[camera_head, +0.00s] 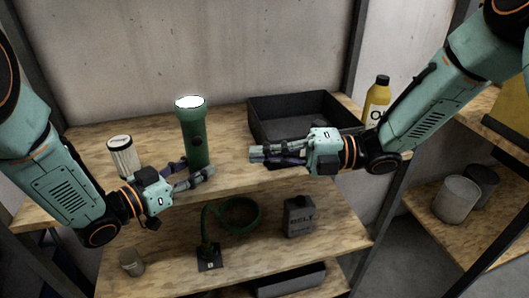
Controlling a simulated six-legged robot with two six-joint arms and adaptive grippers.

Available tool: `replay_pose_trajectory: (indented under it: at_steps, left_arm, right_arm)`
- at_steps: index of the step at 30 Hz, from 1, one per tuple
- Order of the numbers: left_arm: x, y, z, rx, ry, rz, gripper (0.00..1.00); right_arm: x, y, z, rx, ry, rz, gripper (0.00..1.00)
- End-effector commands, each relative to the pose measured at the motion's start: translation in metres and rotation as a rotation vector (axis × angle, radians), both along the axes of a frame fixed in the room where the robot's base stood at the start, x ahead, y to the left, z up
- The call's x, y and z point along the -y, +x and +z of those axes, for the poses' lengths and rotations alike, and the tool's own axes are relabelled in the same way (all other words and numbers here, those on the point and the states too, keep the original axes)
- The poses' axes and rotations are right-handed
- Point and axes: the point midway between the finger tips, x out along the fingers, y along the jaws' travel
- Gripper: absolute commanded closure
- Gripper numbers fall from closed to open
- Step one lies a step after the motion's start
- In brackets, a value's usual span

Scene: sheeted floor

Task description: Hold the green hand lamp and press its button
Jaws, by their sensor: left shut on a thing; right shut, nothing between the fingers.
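The green hand lamp (192,128) stands upright, head up, at the upper wooden shelf. The top face of its head shows bright white. My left gripper (196,172) comes in from the left and is shut on the lamp's lower body, with fingers around it. A small dark round spot shows on the lamp's side; I cannot tell for sure that it is the button. My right gripper (256,154) is shut and empty, to the right of the lamp, pointing left toward it with a gap between.
A dark open tray (262,124) lies behind my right gripper. A yellow bottle (376,98) stands to its right and a white ribbed canister (122,155) stands left of the lamp. The lower shelf holds a green coiled-hose item (209,255), a grey box (299,217) and a small jar (131,263).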

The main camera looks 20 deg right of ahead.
Motion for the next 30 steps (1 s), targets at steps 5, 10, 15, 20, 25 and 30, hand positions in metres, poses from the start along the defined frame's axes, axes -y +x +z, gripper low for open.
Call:
replay_pose_trajectory:
  at_steps: [5, 10, 15, 20, 25, 30]
  left_arm:
    - [0.000, 0.000, 0.001, 0.001, 0.000, 0.000, 0.90]
    - [0.000, 0.001, 0.001, 0.003, -0.002, 0.000, 0.48]
    - [0.000, 0.000, 0.001, 0.002, -0.001, 0.000, 0.33]
    - [0.000, 0.000, 0.000, 0.001, -0.001, 0.000, 0.31]
    - [-0.001, 0.000, 0.000, -0.001, 0.000, 0.000, 0.31]
    - [-0.013, -0.007, 0.001, -0.002, 0.000, 0.004, 0.31]
  right_arm:
    - [0.000, 0.000, 0.000, 0.000, 0.000, 0.000, 1.00]
    - [0.000, 0.000, 0.000, 0.000, 0.000, 0.000, 1.00]
    - [0.000, 0.000, 0.000, 0.000, 0.000, 0.000, 1.00]
    - [0.000, 0.000, 0.000, 0.000, 0.000, 0.000, 1.00]
    - [0.000, 0.000, 0.000, 0.000, 0.000, 0.000, 1.00]
    - [0.000, 0.000, 0.000, 0.000, 0.000, 0.000, 1.00]
